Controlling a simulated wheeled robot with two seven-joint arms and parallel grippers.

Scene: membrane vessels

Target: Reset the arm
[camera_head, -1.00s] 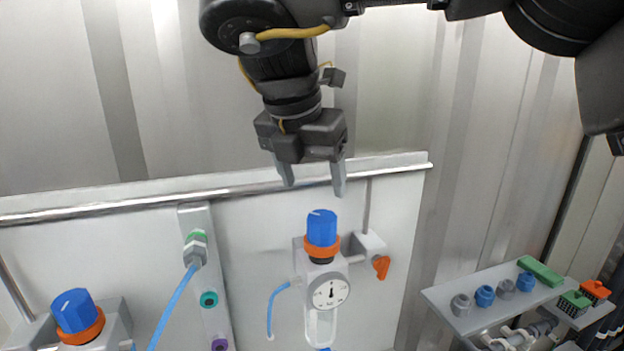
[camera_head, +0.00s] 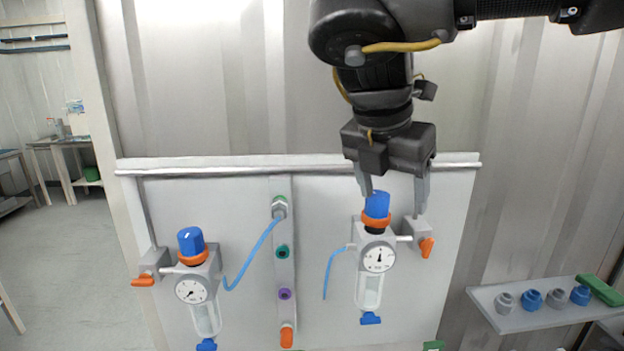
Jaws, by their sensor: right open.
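The other finger is right of the knob, above the orange valve handle (camera_head: 427,247). My left gripper is not in view.
A left regulator (camera_head: 192,290) with a blue knob is on the same white panel (camera_head: 325,250). A blue hose (camera_head: 252,254) runs from it to the middle manifold strip. A shelf (camera_head: 525,316) with several fittings is at the right. Open floor (camera_head: 80,260) and tables lie at the left.

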